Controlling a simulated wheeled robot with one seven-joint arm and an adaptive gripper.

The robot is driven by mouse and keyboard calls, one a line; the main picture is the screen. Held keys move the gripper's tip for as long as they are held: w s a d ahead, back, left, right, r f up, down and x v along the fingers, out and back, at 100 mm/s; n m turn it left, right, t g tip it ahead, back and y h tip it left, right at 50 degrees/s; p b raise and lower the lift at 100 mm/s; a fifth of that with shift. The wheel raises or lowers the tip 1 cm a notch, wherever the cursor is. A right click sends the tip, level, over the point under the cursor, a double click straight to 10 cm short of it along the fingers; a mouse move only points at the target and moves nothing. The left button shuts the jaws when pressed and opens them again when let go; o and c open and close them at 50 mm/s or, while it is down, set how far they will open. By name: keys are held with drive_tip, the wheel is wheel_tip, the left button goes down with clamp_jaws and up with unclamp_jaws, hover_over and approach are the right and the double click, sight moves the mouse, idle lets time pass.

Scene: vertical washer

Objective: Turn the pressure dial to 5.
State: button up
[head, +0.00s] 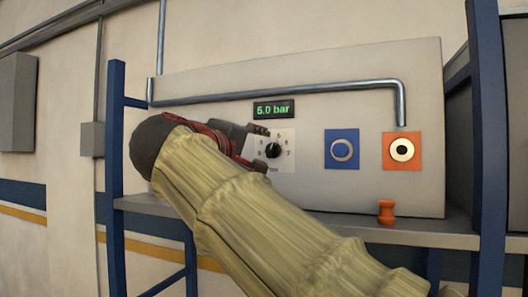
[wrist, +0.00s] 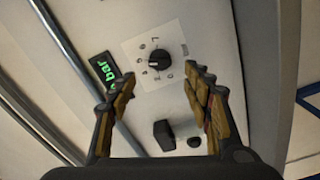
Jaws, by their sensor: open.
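The pressure dial (head: 273,150) is a round black knob on a white numbered plate on the grey panel. It also shows in the wrist view (wrist: 159,62), between and just beyond my fingertips. Its pointer is too small to read surely. The green display (head: 273,109) above it appears to read 6.0 bar; in the wrist view the display (wrist: 105,69) is partly covered by a finger. My gripper (head: 262,150) is open and empty at the dial's left, its fingers facing the panel, one towards the display side and one opposite. I see no clear contact with the knob.
A metal pipe (head: 280,92) runs above the display. A blue plate with a ring (head: 342,149) and an orange plate with a round fitting (head: 402,150) are on the right. An orange knob (head: 386,211) stands on the shelf.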

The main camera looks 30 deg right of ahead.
drive_tip(key=shift+v, duration=2.6)
drive_tip(key=w+a+f+n+y, duration=0.2)
drive_tip(key=a+f+y, duration=0.2)
drive_tip(key=f, duration=0.8)
drive_tip(key=w+a+f+n+y, duration=0.15)
drive_tip(key=a+f+y, duration=0.25)
drive_tip(key=f, duration=0.8)
drive_tip(key=s+f+m+g+y, duration=0.2)
drive_tip(key=s+f+m+y, duration=0.1)
drive_tip(key=s+f, duration=0.8)
drive_tip(key=s+d+f+m+g+y, duration=0.1)
drive_tip(key=s+f+m+g+y, duration=0.2)
drive_tip(key=s+f, duration=0.9)
drive_tip(key=shift+s+f+m, duration=0.3)
drive_tip(key=shift+f+m, duration=0.25)
drive_tip(key=shift+f, duration=3.7)
